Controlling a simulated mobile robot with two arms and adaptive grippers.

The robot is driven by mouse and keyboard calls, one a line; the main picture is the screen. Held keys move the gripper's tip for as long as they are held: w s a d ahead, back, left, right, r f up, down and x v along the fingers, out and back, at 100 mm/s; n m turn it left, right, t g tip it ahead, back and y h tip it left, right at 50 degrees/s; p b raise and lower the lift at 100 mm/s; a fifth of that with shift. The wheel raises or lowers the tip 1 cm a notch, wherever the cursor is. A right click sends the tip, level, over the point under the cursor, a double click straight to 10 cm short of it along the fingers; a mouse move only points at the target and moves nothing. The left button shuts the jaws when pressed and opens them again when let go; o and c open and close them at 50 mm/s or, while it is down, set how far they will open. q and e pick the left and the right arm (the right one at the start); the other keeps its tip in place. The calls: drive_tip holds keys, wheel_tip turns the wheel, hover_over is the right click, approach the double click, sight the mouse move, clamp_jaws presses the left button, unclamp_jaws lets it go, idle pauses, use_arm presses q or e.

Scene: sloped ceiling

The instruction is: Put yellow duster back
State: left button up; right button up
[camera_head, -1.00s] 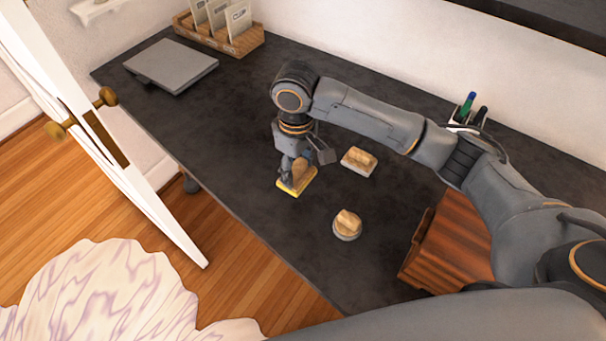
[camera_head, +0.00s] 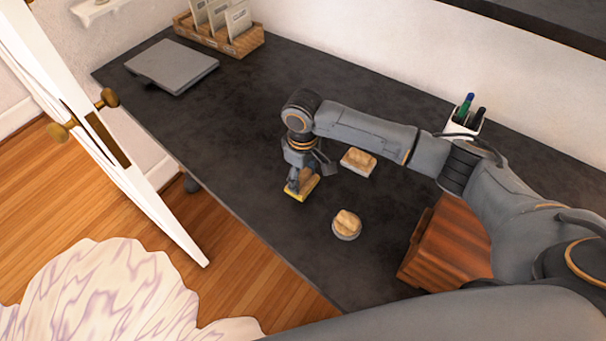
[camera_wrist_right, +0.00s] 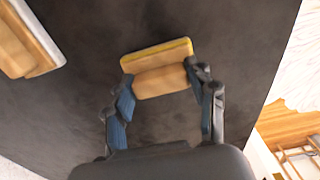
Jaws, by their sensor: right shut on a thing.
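The yellow duster (camera_head: 299,194) has a yellow base and a wooden handle, and is at the dark desk near its front edge. My right gripper (camera_head: 297,184) is shut on its handle from above. In the right wrist view the duster (camera_wrist_right: 157,56) sits between the two fingers of the gripper (camera_wrist_right: 160,90), its handle held at the tips. I cannot tell whether its base touches the desk. My left gripper is not in view.
A rectangular grey-based duster (camera_head: 358,162) and a round one (camera_head: 346,225) are to the right. A wooden box (camera_head: 447,247) stands farther right. A grey laptop-like slab (camera_head: 172,66), a card rack (camera_head: 219,37) and a pen cup (camera_head: 465,121) are farther back.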

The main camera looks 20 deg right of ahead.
sight(303, 175)
drive_tip(key=o, duration=1.1)
drive_tip(key=shift+f, duration=0.1)
wheel_tip(303, 175, up, 12)
drive_tip(key=b, duration=0.1)
